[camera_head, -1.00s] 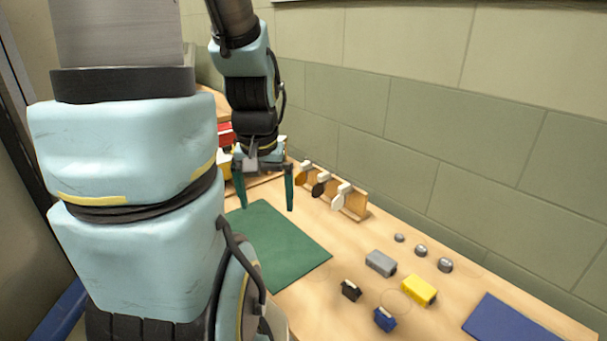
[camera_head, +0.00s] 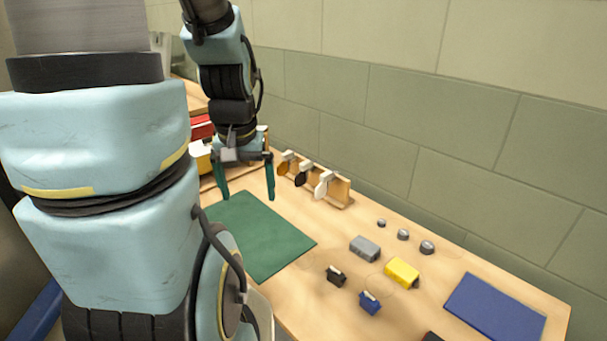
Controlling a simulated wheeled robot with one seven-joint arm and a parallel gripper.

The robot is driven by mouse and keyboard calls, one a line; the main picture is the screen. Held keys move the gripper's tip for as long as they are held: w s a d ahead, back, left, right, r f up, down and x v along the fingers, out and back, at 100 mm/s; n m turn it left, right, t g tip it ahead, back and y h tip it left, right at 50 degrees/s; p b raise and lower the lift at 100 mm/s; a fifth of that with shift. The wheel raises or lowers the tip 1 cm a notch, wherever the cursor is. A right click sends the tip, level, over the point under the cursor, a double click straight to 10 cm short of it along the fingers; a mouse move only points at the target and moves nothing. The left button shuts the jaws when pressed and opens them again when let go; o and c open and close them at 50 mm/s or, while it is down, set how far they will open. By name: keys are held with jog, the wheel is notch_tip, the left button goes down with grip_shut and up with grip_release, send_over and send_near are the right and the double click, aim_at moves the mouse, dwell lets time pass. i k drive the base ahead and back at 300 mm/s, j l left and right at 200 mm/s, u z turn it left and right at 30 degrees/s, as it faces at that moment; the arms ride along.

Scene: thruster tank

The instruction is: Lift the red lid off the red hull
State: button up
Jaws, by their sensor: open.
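A red block-like thing (camera_head: 202,127) shows in part at the back left of the table, behind my arm. My arm hides much of it, and I cannot tell its lid from its hull. My gripper (camera_head: 247,194) points down with its two dark green fingers apart and nothing between them. It hangs over the far end of the green mat, to the right of the red thing and nearer the camera, apart from it.
A yellow-and-white thing (camera_head: 201,160) sits just below the red one. A wooden rack (camera_head: 338,192) holds propellers along the wall. The green mat (camera_head: 262,236) is bare. Grey, yellow, black and blue blocks, several grey domes and a blue mat (camera_head: 495,308) lie rightward.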

aim_at(197, 120)
jog(key=j, duration=0.9)
jog(key=i+j, duration=0.25)
jog(key=j, duration=0.15)
jog(key=i+j, duration=0.25)
jog(key=j, duration=0.15)
jog(key=i+j+z, duration=0.1)
jog(key=j, duration=0.3)
jog(key=i+j, duration=0.35)
jog(key=i+j+z, duration=0.1)
jog(key=j, duration=0.35)
jog(key=i+j, duration=0.3)
jog(key=i, duration=0.2)
jog(key=i+j, duration=0.35)
jog(key=i+j+z, duration=0.1)
jog(key=i+j, duration=0.2)
jog(key=i, duration=0.3)
